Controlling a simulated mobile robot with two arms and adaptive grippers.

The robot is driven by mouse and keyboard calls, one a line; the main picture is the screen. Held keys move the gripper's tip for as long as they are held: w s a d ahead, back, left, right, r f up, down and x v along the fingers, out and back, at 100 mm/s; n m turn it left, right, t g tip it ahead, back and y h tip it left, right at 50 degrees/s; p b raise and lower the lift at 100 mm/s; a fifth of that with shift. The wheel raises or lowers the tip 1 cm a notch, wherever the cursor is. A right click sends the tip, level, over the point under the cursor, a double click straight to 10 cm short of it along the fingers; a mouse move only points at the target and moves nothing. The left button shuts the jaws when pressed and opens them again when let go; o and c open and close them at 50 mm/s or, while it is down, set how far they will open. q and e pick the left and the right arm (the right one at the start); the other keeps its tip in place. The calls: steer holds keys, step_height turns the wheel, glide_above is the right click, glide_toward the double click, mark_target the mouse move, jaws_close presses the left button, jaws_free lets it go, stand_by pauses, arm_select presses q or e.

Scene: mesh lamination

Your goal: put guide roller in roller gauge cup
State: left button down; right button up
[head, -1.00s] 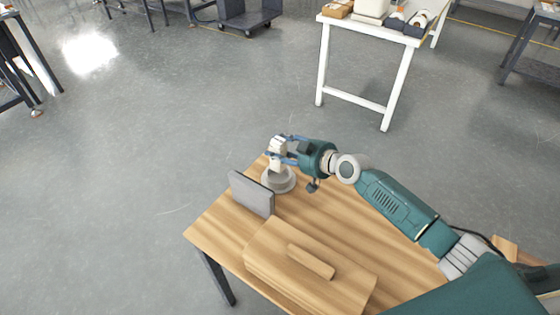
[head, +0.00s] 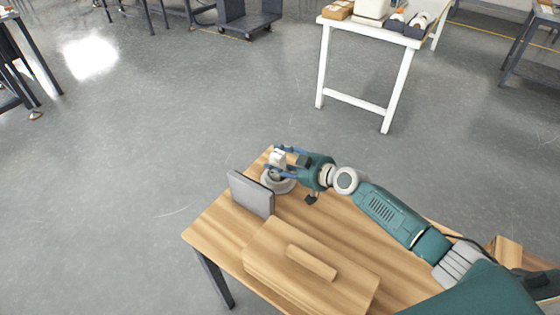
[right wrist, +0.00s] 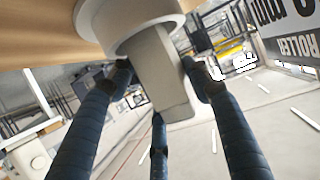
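The guide roller (head: 278,158) is a pale, light-grey piece held upright at the far corner of the wooden table. My right gripper (head: 282,161) has its dark blue fingers around it. The roller gauge cup (head: 268,184) is a round grey cup directly below. The roller's lower end appears to be inside the cup's rim; how deep I cannot tell. In the right wrist view the roller (right wrist: 160,75) sits between the fingers (right wrist: 157,72), its end within the round cup (right wrist: 130,22). My left gripper is not in view.
A grey upright panel (head: 251,195) stands close to the cup on the table (head: 215,228). A wooden block with a raised bar (head: 310,262) lies nearer. In the wrist view a sign (right wrist: 293,45) reads "ROLLER". A white table (head: 355,102) stands apart behind.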

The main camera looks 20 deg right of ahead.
steer(key=shift+r, duration=0.1)
steer(key=shift+r+p, duration=0.2)
steer(key=shift+p, duration=0.1)
steer(key=v, duration=1.2)
steer(key=shift+f, duration=0.15)
